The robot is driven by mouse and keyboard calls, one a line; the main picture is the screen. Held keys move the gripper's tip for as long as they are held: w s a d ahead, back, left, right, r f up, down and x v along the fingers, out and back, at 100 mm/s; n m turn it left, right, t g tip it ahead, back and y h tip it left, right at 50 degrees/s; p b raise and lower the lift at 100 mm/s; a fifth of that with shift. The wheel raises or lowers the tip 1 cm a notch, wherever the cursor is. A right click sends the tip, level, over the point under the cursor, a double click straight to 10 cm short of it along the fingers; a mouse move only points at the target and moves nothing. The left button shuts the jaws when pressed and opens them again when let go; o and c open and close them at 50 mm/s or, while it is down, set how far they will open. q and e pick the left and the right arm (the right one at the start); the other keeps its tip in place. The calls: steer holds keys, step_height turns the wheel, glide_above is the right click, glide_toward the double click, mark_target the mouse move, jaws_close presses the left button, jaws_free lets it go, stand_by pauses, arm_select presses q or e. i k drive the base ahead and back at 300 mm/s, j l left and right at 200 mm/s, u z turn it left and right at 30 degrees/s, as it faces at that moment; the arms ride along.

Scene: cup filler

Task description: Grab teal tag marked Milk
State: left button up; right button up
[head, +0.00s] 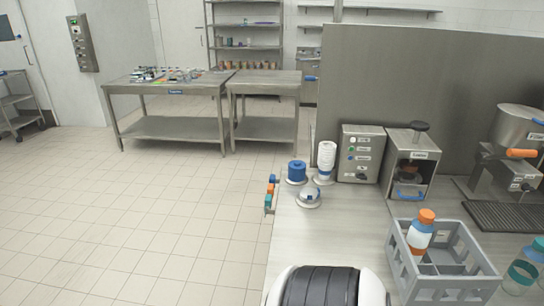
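No tag that I can read as Milk shows. A teal band (522,272) wraps a clear container at the right edge; no lettering is legible on it. Several small coloured pieces (168,75), too small to tell apart, lie on the far steel table. A small cluster of orange, blue and greenish pieces (270,195) sits at the near counter's left edge. Neither of my grippers is in view.
The grey crate (406,277) on the near counter (330,232) holds an orange-capped bottle (421,232). A button box (361,153) and machines stand behind, against a tall grey panel (430,85). A second steel table (265,78) adjoins the far one. The tiled floor (170,210) is clear.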

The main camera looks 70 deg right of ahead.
mark_target(267, 199)
steer(key=i+z, duration=0.2)
steer(key=z, duration=0.25)
steer(key=i+z, duration=0.15)
steer(key=z, duration=0.25)
steer(key=i+j+z, duration=0.1)
steer(key=z, duration=0.35)
steer(key=i+j+z, duration=0.2)
steer(key=z, duration=0.25)
